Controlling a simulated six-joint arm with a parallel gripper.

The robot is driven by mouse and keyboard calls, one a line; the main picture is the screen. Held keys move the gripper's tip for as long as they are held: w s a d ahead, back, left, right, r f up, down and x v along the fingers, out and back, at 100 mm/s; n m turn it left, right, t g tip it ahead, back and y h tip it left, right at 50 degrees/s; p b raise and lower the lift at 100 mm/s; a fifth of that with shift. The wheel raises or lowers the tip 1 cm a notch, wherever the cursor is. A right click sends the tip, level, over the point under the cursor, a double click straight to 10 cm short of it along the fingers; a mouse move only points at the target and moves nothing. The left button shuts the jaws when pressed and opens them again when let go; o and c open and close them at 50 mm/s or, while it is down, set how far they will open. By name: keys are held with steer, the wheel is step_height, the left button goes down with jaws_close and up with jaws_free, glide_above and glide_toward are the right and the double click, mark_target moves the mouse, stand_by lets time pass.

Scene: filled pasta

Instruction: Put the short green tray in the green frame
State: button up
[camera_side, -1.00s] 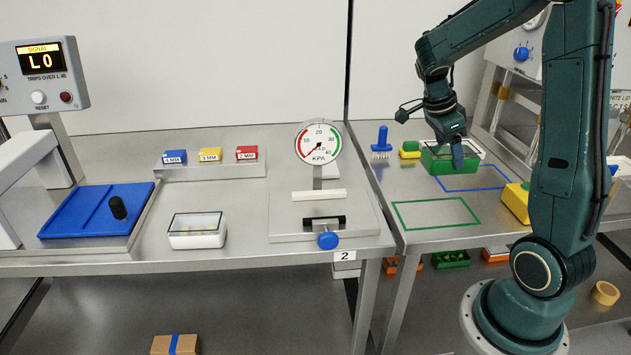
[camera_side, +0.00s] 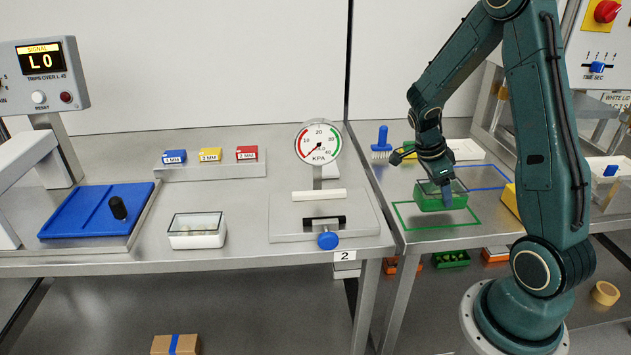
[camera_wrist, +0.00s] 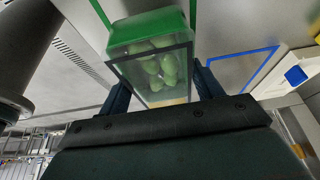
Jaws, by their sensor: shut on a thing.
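My gripper (camera_side: 446,198) is shut on the green tray (camera_side: 429,202), a short box with a clear, dark-edged top. In the wrist view the green tray (camera_wrist: 148,24) sits between my two fingers (camera_wrist: 160,88), with several green pasta pieces visible inside. In the side view the tray appears over the back-middle part of the green frame (camera_side: 412,228), an outline on the right bench. I cannot tell for sure whether its underside touches the bench. Green frame lines (camera_wrist: 101,14) also show beside the tray in the wrist view.
A blue frame (camera_side: 492,187) lies behind and to the right, with a yellow block (camera_side: 510,200) beside it. A white tray (camera_side: 466,150) and a blue brush (camera_side: 382,143) stand at the back. The bench inside the green frame's front part is clear.

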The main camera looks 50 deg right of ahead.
steer(key=shift+f, duration=1.55)
steer(key=shift+f, duration=0.1)
steer(key=o, duration=1.2)
steer(key=v, duration=1.2)
